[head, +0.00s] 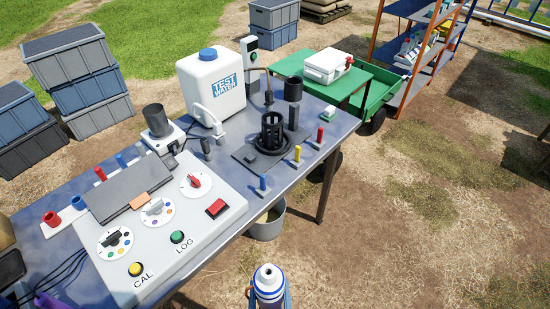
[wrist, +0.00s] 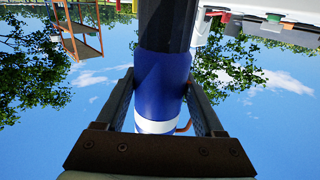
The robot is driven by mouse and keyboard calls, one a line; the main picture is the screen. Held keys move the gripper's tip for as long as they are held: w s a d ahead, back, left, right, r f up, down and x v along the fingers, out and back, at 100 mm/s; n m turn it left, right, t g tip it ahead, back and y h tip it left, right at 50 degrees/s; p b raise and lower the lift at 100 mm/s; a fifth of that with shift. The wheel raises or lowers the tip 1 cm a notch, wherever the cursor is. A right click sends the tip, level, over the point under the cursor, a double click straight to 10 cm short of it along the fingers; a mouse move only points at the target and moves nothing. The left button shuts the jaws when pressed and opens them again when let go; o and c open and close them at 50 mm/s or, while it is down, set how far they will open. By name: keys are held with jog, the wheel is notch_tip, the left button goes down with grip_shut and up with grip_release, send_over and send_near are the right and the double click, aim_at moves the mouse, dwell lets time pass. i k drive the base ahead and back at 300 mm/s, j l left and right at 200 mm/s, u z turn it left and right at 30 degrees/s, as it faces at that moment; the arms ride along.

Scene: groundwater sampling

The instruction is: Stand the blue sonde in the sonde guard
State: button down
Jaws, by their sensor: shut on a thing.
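The blue sonde (wrist: 162,85) stands out between the fingers in the wrist view. It has a blue band with a dark section above it and a white band below. My gripper (wrist: 163,78) is shut on it, with one finger on each side. The far end of the sonde runs out of the top of the wrist view. The sonde guard (head: 272,132) looks to be the black open cage on a dark plate near the table's right end in the head view. It stands upright. My gripper is apart from it, and I cannot make out the fingers in the head view.
Small red, yellow and blue posts (head: 297,154) stand around the guard's plate. A white test water tank (head: 205,95) and a black cup (head: 293,88) stand behind. The control panel (head: 205,225) fills the table's left. A bucket (head: 268,228) stands below the table edge. Open ground lies right.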

aim_at(273, 141)
jog(key=i+l+u, duration=0.1)
jog(key=i+l, duration=0.25)
jog(key=i+l+u, duration=0.1)
jog(key=i+l, duration=0.2)
jog(key=l, duration=0.15)
jog(key=i+l+u, duration=0.1)
jog(key=i+l, duration=0.2)
jog(key=l, duration=0.15)
